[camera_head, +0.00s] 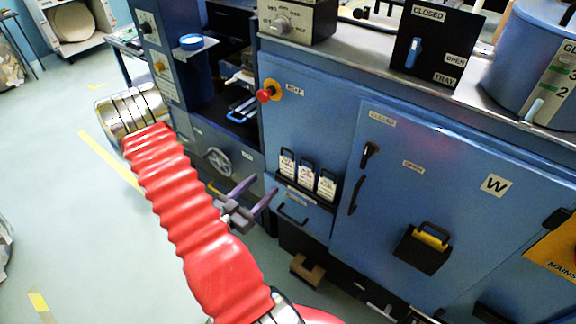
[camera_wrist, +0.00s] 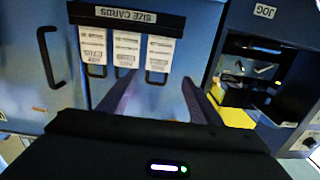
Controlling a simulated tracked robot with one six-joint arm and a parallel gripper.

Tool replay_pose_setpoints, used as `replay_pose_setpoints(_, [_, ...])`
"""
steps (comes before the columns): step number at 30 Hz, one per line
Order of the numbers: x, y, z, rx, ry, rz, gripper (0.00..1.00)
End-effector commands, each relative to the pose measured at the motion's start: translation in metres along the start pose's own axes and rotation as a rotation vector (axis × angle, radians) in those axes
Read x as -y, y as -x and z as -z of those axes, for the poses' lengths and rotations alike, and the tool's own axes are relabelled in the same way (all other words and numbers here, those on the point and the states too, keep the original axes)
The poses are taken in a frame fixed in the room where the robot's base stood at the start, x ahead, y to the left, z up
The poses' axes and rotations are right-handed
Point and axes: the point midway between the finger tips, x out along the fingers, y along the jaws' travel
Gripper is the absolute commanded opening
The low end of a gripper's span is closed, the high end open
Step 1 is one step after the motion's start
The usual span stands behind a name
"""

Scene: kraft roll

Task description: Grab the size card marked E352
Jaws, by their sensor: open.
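Three white size cards with dark loop handles sit side by side in a holder on the blue cabinet front: a left card (camera_head: 287,165), a middle card (camera_head: 306,177) and a right card (camera_head: 326,185). The print on them is too small to read, so I cannot tell which is E352. The wrist view also shows three cards (camera_wrist: 126,48) by a label (camera_wrist: 125,15) reading SIZE CARDS. My gripper (camera_head: 263,187) is open, its two purple fingers apart and pointing toward the cabinet. It appears in front of and left of the cards in the head view, with nothing between the fingers (camera_wrist: 160,84).
A red knob (camera_head: 265,96) sticks out above the cards. A drawer handle (camera_head: 293,215) is below them. A cabinet door with a dark handle (camera_head: 356,195) is to the right. A handwheel (camera_head: 218,162) is to the left. Open floor (camera_head: 70,210) lies at left.

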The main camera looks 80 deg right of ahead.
Motion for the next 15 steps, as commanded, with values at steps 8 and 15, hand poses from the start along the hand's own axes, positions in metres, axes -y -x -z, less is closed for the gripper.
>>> replay_pose_setpoints(8, [-0.0032,-0.0006,0.0007,-0.012,0.005,-0.008,0.58])
replay_pose_setpoints(15, [-0.0031,-0.0066,0.0006,-0.010,0.004,-0.008,0.58])
